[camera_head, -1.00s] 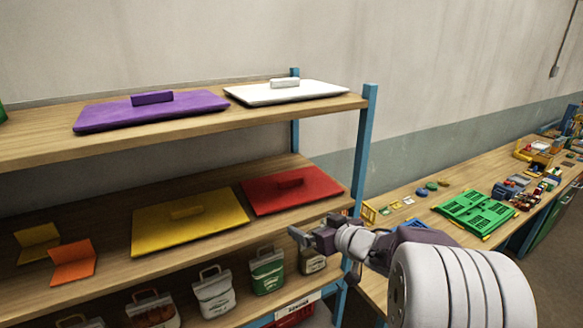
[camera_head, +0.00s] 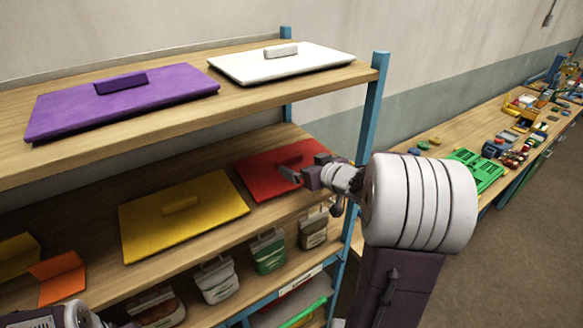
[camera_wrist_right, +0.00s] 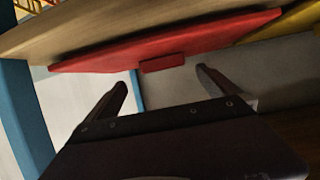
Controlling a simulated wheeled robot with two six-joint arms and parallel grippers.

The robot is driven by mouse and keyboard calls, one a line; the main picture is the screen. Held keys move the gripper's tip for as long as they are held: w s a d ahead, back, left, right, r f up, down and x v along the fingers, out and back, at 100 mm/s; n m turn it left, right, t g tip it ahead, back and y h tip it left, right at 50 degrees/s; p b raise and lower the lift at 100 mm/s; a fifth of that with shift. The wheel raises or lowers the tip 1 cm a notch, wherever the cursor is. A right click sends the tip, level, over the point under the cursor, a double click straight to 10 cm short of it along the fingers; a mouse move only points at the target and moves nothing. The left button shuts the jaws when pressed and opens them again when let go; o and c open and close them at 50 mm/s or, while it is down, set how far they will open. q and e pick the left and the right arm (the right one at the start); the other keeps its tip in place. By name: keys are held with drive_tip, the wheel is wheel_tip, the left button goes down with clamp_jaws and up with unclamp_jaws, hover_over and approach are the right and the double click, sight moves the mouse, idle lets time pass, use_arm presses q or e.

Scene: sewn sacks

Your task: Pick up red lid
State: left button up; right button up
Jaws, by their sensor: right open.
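The red lid (camera_head: 262,176) lies flat on the middle shelf, to the right of the yellow lid. Its raised red handle (camera_wrist_right: 162,63) shows in the right wrist view, where the picture looks upside down. My right gripper (camera_head: 288,172) is open at the lid's handle and hides part of it and the lid's right side. In the right wrist view its two fingers (camera_wrist_right: 160,88) stand apart, with the handle seen between and just beyond their tips; contact cannot be told. Part of my left arm shows at the bottom left, its jaws not clear.
The yellow lid (camera_head: 185,214) lies beside it on the middle shelf (camera_head: 100,285). The top shelf (camera_head: 250,97) carries a purple lid (camera_head: 120,98) and a white lid (camera_head: 280,64) above. A blue post (camera_head: 372,105) stands close to my right arm. Bags sit below.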

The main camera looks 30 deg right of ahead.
sight(290, 159)
drive_tip(key=x, duration=0.5)
drive_tip(key=a+x, duration=0.1)
drive_tip(key=x, duration=0.1)
drive_tip(key=shift+w+p, duration=0.2)
drive_tip(key=shift+p, duration=0.15)
drive_tip(key=shift+d, duration=0.15)
drive_tip(key=shift+d+v, duration=0.2)
drive_tip(key=shift+v, duration=0.65)
drive_tip(key=shift+c, duration=1.2)
drive_tip(key=shift+w+a+f, duration=0.15)
drive_tip(key=shift+w+a, duration=0.05)
drive_tip(key=shift+w, duration=0.3)
drive_tip(key=c, duration=1.2)
use_arm(q)
drive_tip(key=shift+w+a+r, duration=0.2)
drive_tip(key=shift+w+r, duration=0.05)
drive_tip(key=shift+w, duration=0.35)
use_arm(e)
drive_tip(key=shift+s, duration=0.1)
